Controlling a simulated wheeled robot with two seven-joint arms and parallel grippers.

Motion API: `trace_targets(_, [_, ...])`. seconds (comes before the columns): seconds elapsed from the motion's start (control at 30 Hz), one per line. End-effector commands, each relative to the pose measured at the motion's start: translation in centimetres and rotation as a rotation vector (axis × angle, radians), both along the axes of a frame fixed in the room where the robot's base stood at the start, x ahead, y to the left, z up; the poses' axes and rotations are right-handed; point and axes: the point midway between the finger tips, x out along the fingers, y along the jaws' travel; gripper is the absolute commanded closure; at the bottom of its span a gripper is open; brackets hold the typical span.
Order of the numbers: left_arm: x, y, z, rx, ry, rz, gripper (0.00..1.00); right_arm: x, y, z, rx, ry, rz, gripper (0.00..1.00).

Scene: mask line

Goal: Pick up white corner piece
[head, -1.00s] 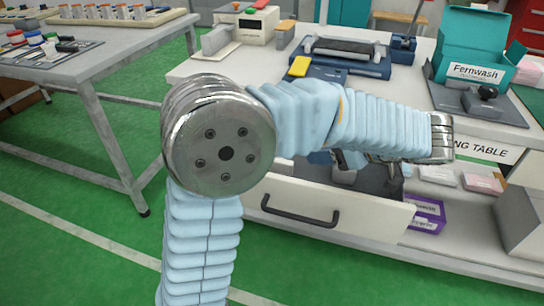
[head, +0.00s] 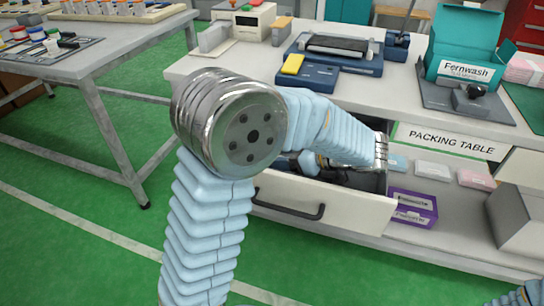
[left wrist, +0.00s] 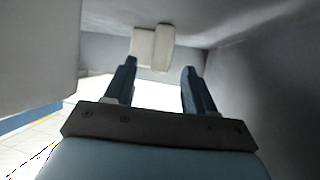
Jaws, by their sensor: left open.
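The white corner piece looks like one of two pale, blocky pieces side by side in the left wrist view, one on the left (left wrist: 143,47) and one on the right (left wrist: 164,47). They lie against a grey inner wall, beyond my fingertips. My left gripper (left wrist: 159,66) is open, its two dark blue fingers pointing toward them with nothing between. In the head view, my left arm reaches into the open drawer (head: 345,213) and covers most of its inside. The pieces cannot be made out there. My right gripper is out of view.
The drawer hangs open below the packing table (head: 400,105). On top are a blue device (head: 312,74) with a yellow pad and a teal Fernwash box (head: 465,50). A purple box (head: 412,207) sits on the shelf right of the drawer. Grey walls are close around the left gripper.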

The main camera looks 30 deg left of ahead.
Motion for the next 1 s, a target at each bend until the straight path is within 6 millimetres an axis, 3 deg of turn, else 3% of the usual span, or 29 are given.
trace_targets(0.27, [-0.01,0.42,-0.24,0.000,0.000,-0.001,0.45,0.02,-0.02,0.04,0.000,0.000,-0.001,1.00])
trace_targets(0.63, [-0.01,0.38,-0.22,0.000,0.000,-0.001,1.00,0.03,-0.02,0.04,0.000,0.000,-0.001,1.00])
trace_targets(1.0, [0.00,0.38,-0.12,-0.001,-0.001,-0.002,1.00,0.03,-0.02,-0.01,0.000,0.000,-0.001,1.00])
